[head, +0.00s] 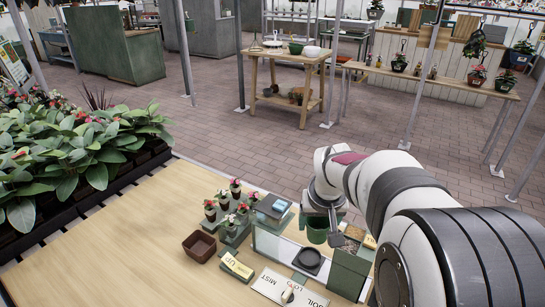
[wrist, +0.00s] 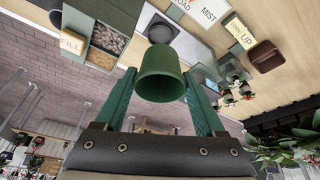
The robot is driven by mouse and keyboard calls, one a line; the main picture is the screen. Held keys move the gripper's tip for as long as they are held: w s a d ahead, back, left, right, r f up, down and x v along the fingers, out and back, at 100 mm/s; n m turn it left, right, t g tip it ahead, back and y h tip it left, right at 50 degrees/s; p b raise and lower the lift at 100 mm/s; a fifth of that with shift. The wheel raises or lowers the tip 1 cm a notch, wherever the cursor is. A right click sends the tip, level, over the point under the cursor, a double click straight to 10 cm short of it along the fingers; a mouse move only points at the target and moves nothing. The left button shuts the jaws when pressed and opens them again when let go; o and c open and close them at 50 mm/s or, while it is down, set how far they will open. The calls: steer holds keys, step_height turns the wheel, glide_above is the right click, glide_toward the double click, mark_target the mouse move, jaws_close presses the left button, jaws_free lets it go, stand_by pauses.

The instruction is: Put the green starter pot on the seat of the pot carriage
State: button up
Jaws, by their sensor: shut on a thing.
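The green starter pot (wrist: 162,75) sits between the two green fingers of my gripper (wrist: 159,80) in the wrist view, with its open mouth toward the camera. In the head view the pot (head: 317,231) hangs below my gripper (head: 321,214), above the bench. The pot appears apart from the seat.
A green bin (head: 350,272) with soil compartments stands right of the seat. A white sign plate (head: 280,286), a yellow UP block (head: 236,267), a brown square pot (head: 199,246) and several small potted plants (head: 236,205) lie to its left. The bench's left part is clear.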

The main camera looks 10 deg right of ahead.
steer(key=shift+w+d+f+m+h, duration=0.15)
steer(key=shift+w+d+f+m, duration=0.3)
steer(key=shift+w+f, duration=1.65)
steer(key=shift+w+d+f+m+h, duration=0.3)
steer(key=shift+f+m, duration=0.25)
steer(key=shift+f, duration=3.3)
steer(key=shift+w+d+f+m+h, duration=0.1)
steer(key=shift+w+d+f+m, duration=0.75)
steer(key=shift+f, duration=2.1)
steer(key=shift+w+a+f+n, duration=0.2)
steer(key=shift+w+a+n, duration=0.1)
steer(key=shift+a+n, duration=0.1)
steer(key=o, duration=1.3)
